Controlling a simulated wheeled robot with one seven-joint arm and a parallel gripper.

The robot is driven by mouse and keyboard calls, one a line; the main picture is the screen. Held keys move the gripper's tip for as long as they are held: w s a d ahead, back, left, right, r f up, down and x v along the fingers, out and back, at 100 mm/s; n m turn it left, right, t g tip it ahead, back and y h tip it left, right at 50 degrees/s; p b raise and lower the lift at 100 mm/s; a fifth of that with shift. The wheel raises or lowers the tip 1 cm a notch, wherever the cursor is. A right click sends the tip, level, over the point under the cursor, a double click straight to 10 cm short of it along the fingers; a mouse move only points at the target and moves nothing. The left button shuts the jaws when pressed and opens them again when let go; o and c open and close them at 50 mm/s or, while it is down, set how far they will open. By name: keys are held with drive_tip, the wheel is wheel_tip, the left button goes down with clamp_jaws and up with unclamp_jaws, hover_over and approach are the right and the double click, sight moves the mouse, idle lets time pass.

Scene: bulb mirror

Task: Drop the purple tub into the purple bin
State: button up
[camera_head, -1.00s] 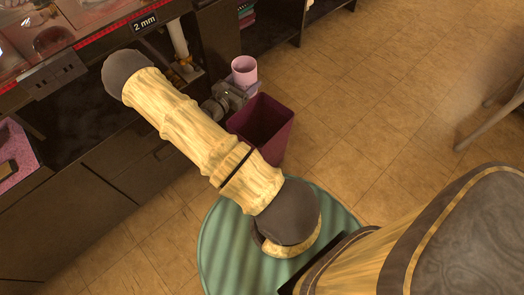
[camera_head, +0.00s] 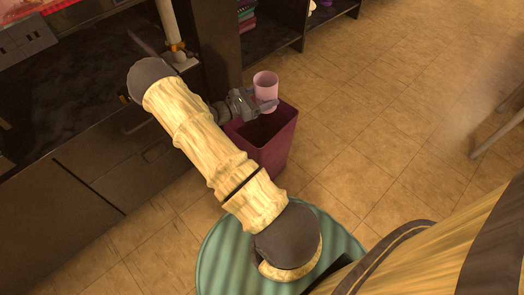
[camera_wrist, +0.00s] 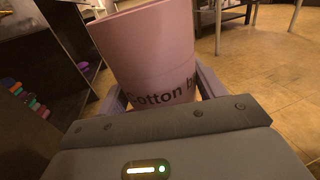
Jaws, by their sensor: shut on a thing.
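The purple tub (camera_head: 265,86) is a pale pink-purple open cup, held roughly upright. My gripper (camera_head: 262,104) is shut on it, and in the head view the tub shows over the back part of the bin's opening. In the wrist view the tub (camera_wrist: 152,55) fills the middle between the two fingers, with dark lettering starting "Cotton" on its side. The purple bin (camera_head: 272,150) is a dark maroon, square, open-topped bin on the floor. Its opening looks dark, and my arm hides part of its left side. The bin is not seen in the wrist view.
A dark cabinet (camera_head: 90,195) stands to the left of the bin, with shelves (camera_head: 270,35) behind. Table or chair legs (camera_head: 497,130) stand at the far right. The tiled floor (camera_head: 390,110) right of the bin is clear.

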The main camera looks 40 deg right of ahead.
drive_tip(key=shift+f, duration=0.1)
wheel_tip(320, 180, down, 6)
drive_tip(key=b, duration=0.5)
drive_tip(key=o, duration=1.1)
drive_tip(key=shift+c, duration=0.2)
drive_tip(key=w+a+p, duration=0.3)
drive_tip(key=a+p, duration=0.1)
drive_tip(key=a, duration=1.3)
drive_tip(key=shift+r, duration=0.2)
